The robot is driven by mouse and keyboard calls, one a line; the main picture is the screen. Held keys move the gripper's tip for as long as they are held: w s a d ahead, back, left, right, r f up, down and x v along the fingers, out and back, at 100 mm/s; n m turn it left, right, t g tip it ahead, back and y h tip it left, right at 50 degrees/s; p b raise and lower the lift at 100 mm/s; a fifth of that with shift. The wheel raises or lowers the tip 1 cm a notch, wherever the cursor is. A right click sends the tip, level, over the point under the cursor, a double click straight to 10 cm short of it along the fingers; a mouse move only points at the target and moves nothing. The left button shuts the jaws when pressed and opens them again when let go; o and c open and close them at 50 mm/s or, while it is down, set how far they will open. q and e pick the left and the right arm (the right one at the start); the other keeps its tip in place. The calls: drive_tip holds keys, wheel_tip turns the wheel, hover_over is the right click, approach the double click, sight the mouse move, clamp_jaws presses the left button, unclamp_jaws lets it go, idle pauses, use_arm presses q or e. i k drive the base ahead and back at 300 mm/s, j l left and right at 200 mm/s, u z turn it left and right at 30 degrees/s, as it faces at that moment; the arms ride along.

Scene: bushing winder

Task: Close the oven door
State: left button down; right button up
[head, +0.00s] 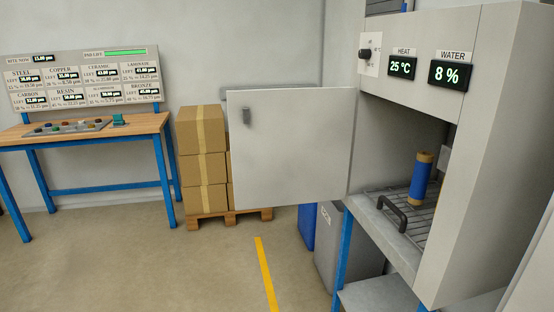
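The oven (470,165) stands at the right on a blue-legged frame, with its chamber open toward me. Its grey door (295,150) is swung wide open to the left, hinged at the chamber's left edge. A small dark handle (246,116) sits near the door's upper left edge. Inside the chamber, a blue cylinder with tan ends (421,180) stands upright on a wire rack (440,205). A dark curved handle (392,211) is at the rack's front. Neither of my grippers is in view.
Stacked cardboard boxes (200,145) on a pallet (212,216) stand behind the door. A workbench (85,131) with a display board is at the left. Grey and blue bins (335,250) are beside the oven. The floor (160,270) in front is clear, with a yellow line.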

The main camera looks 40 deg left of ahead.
sight(294, 148)
drive_tip(key=k+z, duration=0.35)
drive_tip(key=k+l+z, duration=0.15)
drive_tip(key=z, duration=0.2)
drive_tip(key=k+l+z, duration=0.2)
drive_tip(key=k+z, duration=0.15)
drive_tip(key=j+z, duration=0.4)
drive_tip(key=j, duration=0.55)
drive_tip(key=j+z, duration=0.4)
drive_tip(key=j, duration=0.6)
drive_tip(key=k+j, duration=0.1)
drive_tip(key=j, duration=0.65)
drive_tip(key=k+j, duration=0.1)
drive_tip(key=j, duration=0.6)
drive_tip(key=k+j, duration=0.1)
drive_tip(key=j, duration=0.65)
drive_tip(key=k+j, duration=0.1)
drive_tip(key=j, duration=0.6)
drive_tip(key=k+j, duration=0.1)
drive_tip(key=j, duration=0.65)
drive_tip(key=k+j, duration=0.15)
drive_tip(key=j, duration=0.15)
drive_tip(key=k+j, duration=0.15)
drive_tip(key=j, duration=0.15)
drive_tip(key=k+j, duration=0.15)
drive_tip(key=j, duration=0.15)
